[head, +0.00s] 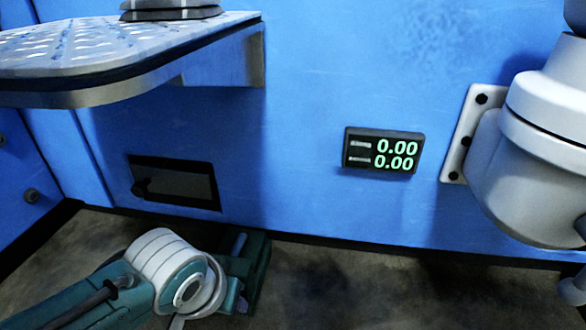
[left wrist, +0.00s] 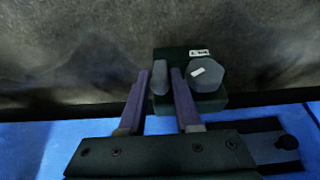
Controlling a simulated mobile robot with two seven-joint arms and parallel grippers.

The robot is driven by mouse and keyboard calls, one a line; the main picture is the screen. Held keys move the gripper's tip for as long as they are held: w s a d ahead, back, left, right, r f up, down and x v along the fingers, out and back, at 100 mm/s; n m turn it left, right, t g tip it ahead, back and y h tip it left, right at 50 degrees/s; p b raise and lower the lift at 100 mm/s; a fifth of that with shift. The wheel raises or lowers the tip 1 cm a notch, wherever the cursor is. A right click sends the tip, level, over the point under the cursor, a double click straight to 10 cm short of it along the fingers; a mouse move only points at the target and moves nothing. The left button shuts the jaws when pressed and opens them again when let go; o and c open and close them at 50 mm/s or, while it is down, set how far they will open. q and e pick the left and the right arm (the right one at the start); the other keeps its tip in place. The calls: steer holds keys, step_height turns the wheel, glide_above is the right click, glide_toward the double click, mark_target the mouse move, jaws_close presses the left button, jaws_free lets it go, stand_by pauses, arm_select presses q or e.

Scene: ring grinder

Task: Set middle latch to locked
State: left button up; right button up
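In the left wrist view a dark green block (left wrist: 178,52) carries a small grey lever (left wrist: 159,78) and a grey hexagonal knob (left wrist: 209,78) with a white mark. A small white label (left wrist: 199,53) sits above the knob, too small to read. The two purple fingers of my left gripper (left wrist: 159,92) are apart, one on each side of the lever. I cannot tell whether they touch it. In the head view my left wrist (head: 180,275) is at the lower left, and the lever cannot be made out there. My right gripper is not in view.
A perforated metal shelf (head: 110,50) juts out at upper left. The blue wall holds a black recessed panel (head: 185,184) and a display (head: 383,152) reading 0.00 twice. A grey rounded unit (head: 530,150) is at right. The floor (head: 400,295) right of my left arm is clear.

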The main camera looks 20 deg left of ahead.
arm_select(q)
jaws_close()
stand_by(1.1)
